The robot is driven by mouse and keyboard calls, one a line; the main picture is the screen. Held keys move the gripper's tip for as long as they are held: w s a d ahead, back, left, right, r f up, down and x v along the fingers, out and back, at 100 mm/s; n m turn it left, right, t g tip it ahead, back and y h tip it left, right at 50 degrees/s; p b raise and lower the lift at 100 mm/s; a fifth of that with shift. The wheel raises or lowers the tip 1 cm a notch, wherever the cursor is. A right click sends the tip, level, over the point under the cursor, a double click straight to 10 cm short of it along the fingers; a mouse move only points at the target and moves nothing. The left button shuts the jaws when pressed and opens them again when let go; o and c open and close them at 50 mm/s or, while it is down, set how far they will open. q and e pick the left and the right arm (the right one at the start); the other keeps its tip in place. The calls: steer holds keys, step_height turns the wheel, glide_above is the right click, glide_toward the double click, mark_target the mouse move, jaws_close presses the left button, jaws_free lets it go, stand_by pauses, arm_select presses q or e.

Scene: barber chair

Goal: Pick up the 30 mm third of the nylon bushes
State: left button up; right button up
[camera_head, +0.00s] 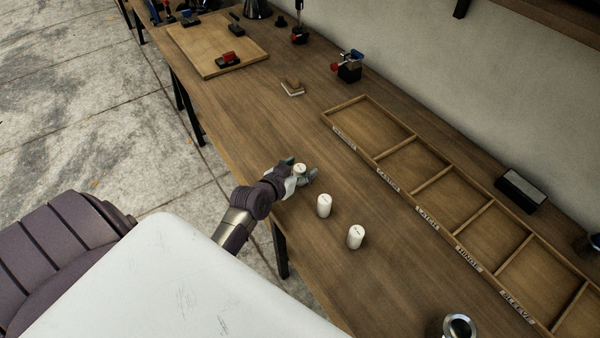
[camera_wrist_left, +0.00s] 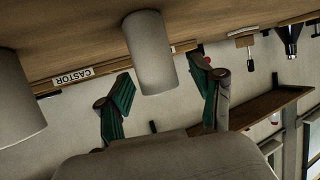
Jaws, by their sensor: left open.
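Three white cylindrical bushes stand upright on the wooden bench in the head view: one at the left gripper (camera_head: 299,169), a middle one (camera_head: 324,206) and a near one (camera_head: 356,237). My left gripper (camera_head: 300,172) is open, with a finger on each side of the first bush. In the left wrist view this bush (camera_wrist_left: 150,50) stands between the two green-padded fingers, with visible gaps on both sides. Another bush (camera_wrist_left: 18,100) shows at the left edge of that view. Size marks on the bushes are too small to read. My right gripper is not in view.
A wooden board (camera_head: 205,50) with clamps lies at the far end. A metal cup (camera_head: 459,326) stands at the bottom right.

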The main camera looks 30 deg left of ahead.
arm_select(q)
steer(key=shift+s, duration=0.1)
steer(key=shift+c, duration=0.4)
steer(key=c, duration=1.1)
steer(key=shift+c, duration=0.3)
steer(key=shift+r, duration=0.15)
